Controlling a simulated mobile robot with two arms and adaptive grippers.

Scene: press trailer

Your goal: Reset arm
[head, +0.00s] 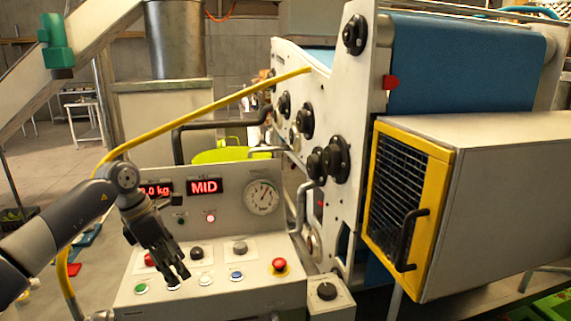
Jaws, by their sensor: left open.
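My left arm comes in from the left, and its dark gripper (174,276) hangs over the front left of a light grey control panel (258,298). The gripper is open with nothing seen between its fingers. Its fingertips are close to a white button (173,287); I cannot tell whether they touch it. A green button (141,289) is just left of the fingers. Another white button (206,280), a blue button (236,275) and a red mushroom button (279,265) on a yellow base are to the right. My right gripper is not in view.
The panel's upright face carries a red display reading MID (205,187) and a round gauge (262,197). A yellow hose (205,109) arches behind. A press with a blue belt (460,65) and yellow-framed grille (405,200) fills the right.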

